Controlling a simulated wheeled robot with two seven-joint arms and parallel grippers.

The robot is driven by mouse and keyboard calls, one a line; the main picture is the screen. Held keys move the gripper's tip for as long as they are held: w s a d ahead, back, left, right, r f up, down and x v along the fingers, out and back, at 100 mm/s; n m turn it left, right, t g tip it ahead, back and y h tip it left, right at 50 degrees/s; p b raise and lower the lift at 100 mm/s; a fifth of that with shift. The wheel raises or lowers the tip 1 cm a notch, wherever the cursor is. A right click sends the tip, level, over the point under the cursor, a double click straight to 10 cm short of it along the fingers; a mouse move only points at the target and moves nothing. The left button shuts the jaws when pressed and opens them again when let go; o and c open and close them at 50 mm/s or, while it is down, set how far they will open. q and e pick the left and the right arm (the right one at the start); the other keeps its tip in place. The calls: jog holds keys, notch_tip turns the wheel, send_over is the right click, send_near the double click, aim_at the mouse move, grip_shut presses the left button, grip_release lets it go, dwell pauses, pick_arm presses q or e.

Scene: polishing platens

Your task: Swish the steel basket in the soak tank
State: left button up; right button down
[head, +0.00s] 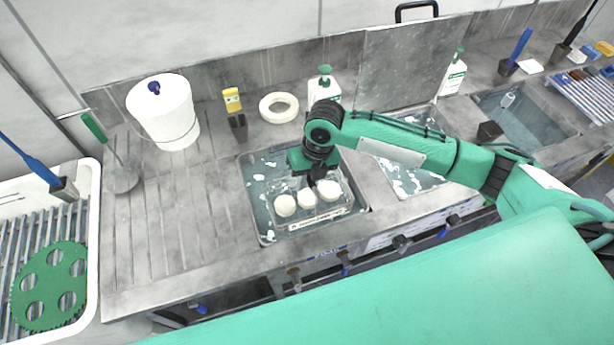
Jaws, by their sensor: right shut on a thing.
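The basket (317,222) is a clear-looking, wire or thin-walled holder with a few white round pieces (307,197) in it. It is in or just over the left sink basin (265,233), which holds bluish liquid with white foam patches. How deep the basket sits I cannot tell. My right gripper (316,178) comes down from above and is shut on the basket at its back side; the fingertips are partly hidden. My left gripper is not in view.
A middle basin (408,184) with foam lies right of the basket, and another basin (525,120) farther right. A ribbed drainboard (170,225) is clear at left.

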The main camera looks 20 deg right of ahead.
aim_at(308, 198)
jog(key=shift+f+b, duration=3.35)
jog(key=shift+f, duration=3.65)
jog(key=shift+r, duration=0.15)
jog(key=shift+r+p, duration=1.05)
jog(key=shift+f+b, duration=0.65)
jog(key=shift+f, duration=0.55)
jog(key=shift+r, duration=0.15)
